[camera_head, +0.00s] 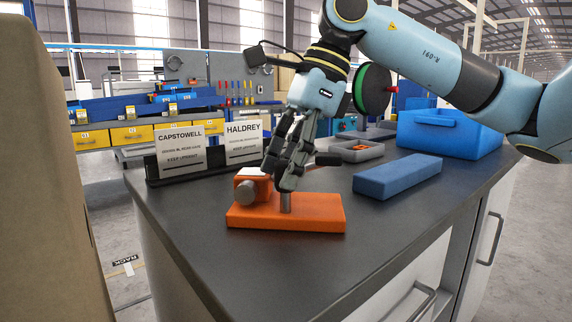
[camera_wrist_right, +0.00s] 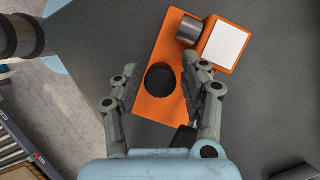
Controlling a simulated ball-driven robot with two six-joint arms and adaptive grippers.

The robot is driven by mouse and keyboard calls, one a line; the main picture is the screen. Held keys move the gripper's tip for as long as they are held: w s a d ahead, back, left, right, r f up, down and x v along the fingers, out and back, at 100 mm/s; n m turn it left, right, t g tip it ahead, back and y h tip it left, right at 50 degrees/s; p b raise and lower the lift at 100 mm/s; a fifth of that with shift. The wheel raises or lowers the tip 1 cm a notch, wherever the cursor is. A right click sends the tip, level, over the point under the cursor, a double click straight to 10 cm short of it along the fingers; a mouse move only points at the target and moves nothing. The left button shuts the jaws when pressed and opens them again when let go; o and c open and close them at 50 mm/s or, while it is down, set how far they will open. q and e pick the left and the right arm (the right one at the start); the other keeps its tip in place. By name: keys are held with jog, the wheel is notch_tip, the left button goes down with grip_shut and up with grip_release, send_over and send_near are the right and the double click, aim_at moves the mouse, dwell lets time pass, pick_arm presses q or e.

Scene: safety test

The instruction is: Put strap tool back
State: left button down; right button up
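An orange tool (camera_head: 315,213) sits on the dark worktop, and I take it to be the strap tool. It has a flat base plate, a grey cylinder (camera_head: 245,192), a white-topped orange block and a short metal post (camera_head: 286,203). The wrist view shows its plate (camera_wrist_right: 152,108), white-topped block (camera_wrist_right: 224,46) and a dark round spot on the plate. A black handle (camera_head: 326,159) shows behind my right gripper (camera_head: 280,180). That gripper points down over the tool. In the wrist view its fingers (camera_wrist_right: 160,82) are apart with nothing clearly held between them. My left gripper is not in view.
Two signs, CAPSTOWELL (camera_head: 181,152) and HALDREY (camera_head: 244,142), stand in a black holder behind the tool. A blue block (camera_head: 398,176), grey trays (camera_head: 357,150) and a blue crate (camera_head: 470,141) are to the right. The front worktop is clear. A brown surface (camera_head: 45,180) blocks the left.

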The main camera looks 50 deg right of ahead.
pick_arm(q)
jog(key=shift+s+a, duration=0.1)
pick_arm(e)
jog(key=shift+o, duration=0.4)
jog(key=shift+r, duration=0.1)
jog(key=shift+r, duration=0.2)
jog(key=p+v, duration=0.2)
jog(key=v, duration=0.3)
notch_tip(320, 180, up, 6)
jog(key=b, duration=0.4)
send_over(300, 209)
jog(key=s+d, duration=0.1)
jog(key=d, duration=0.1)
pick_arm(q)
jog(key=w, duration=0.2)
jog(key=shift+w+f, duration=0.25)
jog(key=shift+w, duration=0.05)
pick_arm(e)
jog(key=shift+s+r, duration=0.1)
